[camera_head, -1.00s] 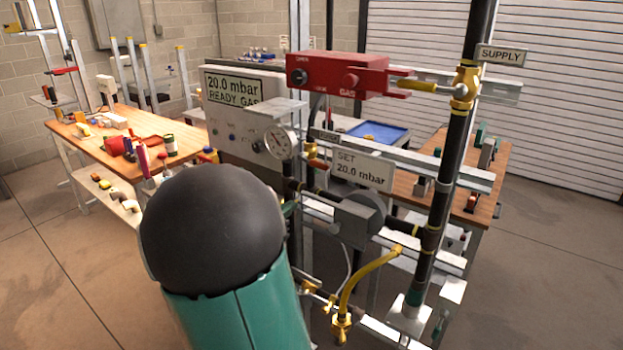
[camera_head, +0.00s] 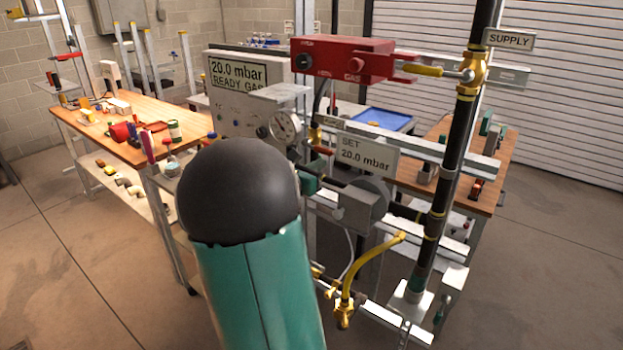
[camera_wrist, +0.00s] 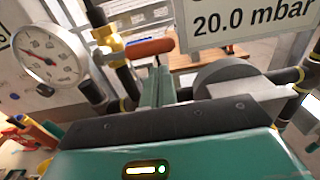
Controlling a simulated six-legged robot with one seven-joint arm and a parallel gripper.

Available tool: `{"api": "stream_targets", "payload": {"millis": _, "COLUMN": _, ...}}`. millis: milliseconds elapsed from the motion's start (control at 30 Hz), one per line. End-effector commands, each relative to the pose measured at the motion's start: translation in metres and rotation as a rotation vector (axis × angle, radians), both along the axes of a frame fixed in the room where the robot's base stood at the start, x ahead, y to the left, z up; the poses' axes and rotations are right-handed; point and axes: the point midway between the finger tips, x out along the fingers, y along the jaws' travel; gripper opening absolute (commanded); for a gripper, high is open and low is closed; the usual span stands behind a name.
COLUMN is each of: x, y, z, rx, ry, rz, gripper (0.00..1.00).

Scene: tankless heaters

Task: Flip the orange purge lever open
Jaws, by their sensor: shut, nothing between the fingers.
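The orange purge lever (camera_wrist: 148,48) shows in the wrist view, running sideways from a brass valve (camera_wrist: 112,50) beside the pressure gauge (camera_wrist: 45,57). My gripper (camera_wrist: 160,62) is shut and empty, its teal fingers pointing up the picture. The fingertips overlap the lever's lower edge in the picture, near its right end; I cannot tell whether they touch it. In the head view a small part of the lever (camera_head: 322,150) shows right of the gauge (camera_head: 285,127). My dark, round arm joint and teal link hide much of the gripper there.
The "SET 20.0 mbar" sign (camera_head: 367,156) hangs right of the lever, above a round grey housing (camera_wrist: 225,75). A red gas box (camera_head: 342,61) and a black supply pipe (camera_head: 455,150) stand close by. A wooden bench (camera_head: 130,150) is at left; floor in front is open.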

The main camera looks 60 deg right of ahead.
Motion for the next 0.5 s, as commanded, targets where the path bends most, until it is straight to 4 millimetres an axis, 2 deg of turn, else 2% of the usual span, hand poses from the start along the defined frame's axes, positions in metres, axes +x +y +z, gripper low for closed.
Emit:
{"api": "stream_targets", "payload": {"millis": 133, "x": -0.0001, "y": -0.0016, "z": 0.0066, "rx": 0.0, "ry": 0.001, "rz": 0.0, "gripper": 0.0}}
{"api": "stream_targets", "payload": {"millis": 500, "x": 0.0, "y": -0.0014, "z": 0.0069, "rx": 0.001, "ry": 0.004, "rz": 0.0, "gripper": 0.0}}
